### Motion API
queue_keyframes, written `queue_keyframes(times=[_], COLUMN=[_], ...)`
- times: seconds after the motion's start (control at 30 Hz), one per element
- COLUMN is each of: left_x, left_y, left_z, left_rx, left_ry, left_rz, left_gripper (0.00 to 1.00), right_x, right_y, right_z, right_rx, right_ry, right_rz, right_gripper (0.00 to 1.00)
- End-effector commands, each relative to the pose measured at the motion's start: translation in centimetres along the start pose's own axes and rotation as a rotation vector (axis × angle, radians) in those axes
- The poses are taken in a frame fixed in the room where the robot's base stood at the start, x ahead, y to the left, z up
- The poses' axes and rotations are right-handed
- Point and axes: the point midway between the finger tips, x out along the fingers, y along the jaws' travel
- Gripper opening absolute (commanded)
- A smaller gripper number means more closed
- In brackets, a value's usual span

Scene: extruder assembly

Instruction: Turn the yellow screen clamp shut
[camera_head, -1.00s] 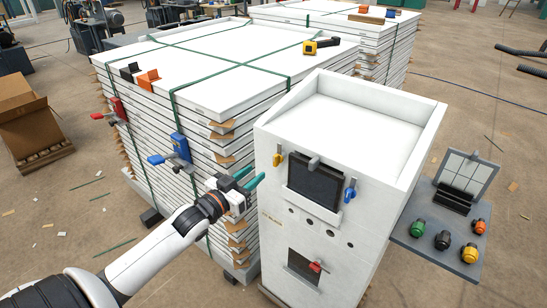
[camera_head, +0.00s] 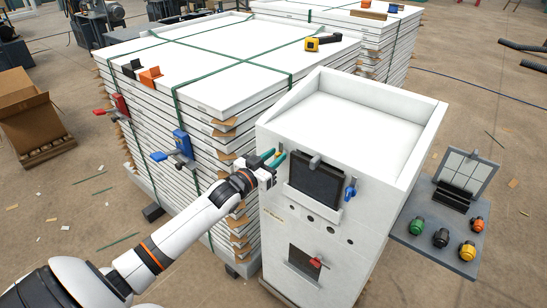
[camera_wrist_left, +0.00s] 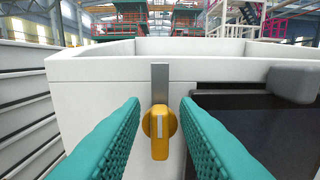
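The yellow screen clamp (camera_wrist_left: 160,132) sits on the front of the white machine (camera_head: 330,200), left of the dark screen (camera_head: 316,183). In the left wrist view its yellow handle hangs down from a grey metal strip (camera_wrist_left: 160,85). My left gripper (camera_wrist_left: 158,130) is open, with its teal fingers on either side of the clamp; a gap shows on both sides. In the head view my left gripper (camera_head: 273,158) is at the clamp's place and mostly hides it. A blue clamp (camera_head: 350,191) is on the screen's right side. My right gripper is not in view.
A red clamp (camera_head: 315,262) is at the lower opening of the machine. A stack of white panels (camera_head: 215,90) stands close on the left. A grey side shelf (camera_head: 420,246) holds several coloured knobs and a tilted frame (camera_head: 466,170).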

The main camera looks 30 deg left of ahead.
Motion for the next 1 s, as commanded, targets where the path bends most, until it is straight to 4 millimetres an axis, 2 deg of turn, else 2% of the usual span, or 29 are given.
queue_keyframes(times=[0.03,0.13,0.17,0.57,1.0], left_x=[-0.01,-0.02,-0.02,0.0,0.01], left_y=[0.0,-0.01,-0.01,-0.14,-0.69], left_z=[0.0,0.0,0.0,0.02,-0.16], left_rx=[0.0,0.0,0.0,0.088,0.461], left_ry=[0.0,0.0,0.0,0.0,0.0], left_rz=[0.0,0.0,0.0,-0.001,-0.001], left_gripper=[0.19,0.03,0.01,0.01,0.01], right_x=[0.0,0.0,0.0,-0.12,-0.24], right_y=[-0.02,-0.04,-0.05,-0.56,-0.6], right_z=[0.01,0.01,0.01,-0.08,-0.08], right_rx=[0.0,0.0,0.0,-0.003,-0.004], right_ry=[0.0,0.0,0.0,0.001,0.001], right_rz=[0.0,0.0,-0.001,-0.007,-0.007], right_gripper=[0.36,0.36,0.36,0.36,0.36])
